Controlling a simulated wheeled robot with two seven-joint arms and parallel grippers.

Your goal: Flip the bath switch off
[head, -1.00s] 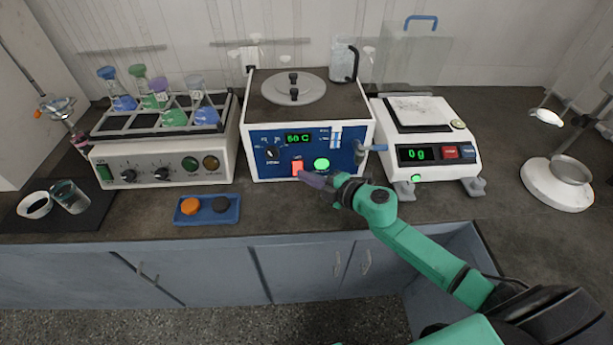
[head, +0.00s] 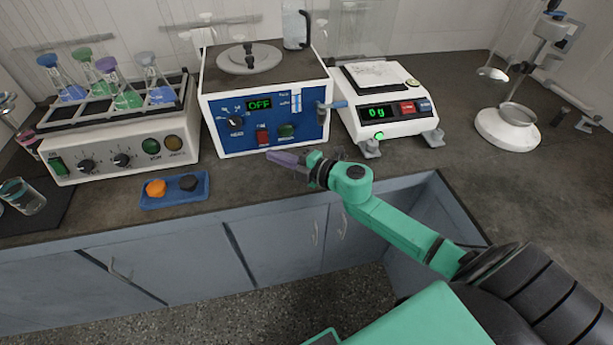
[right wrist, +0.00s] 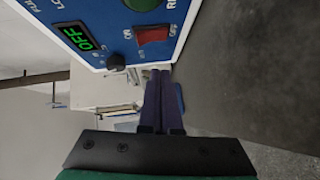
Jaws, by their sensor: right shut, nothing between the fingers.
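The water bath (head: 268,84) is a white box with a blue front panel, standing at the back of the bench. Its display (head: 260,104) reads OFF in green. Its red rocker switch (head: 262,135) looks dark and unlit, and the green lamp (head: 286,131) beside it is dim. In the right wrist view the switch (right wrist: 152,35) is close above the fingers, near the panel's edge. My right gripper (head: 270,156) is shut and empty, just in front of and below the switch, apart from it. The fingertips also show in the right wrist view (right wrist: 160,75). My left gripper is out of view.
A shaker (head: 120,150) with a rack of flasks stands left of the bath. A balance (head: 388,108) stands to the right. A blue tray (head: 173,201) with an orange and a black piece lies in front.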

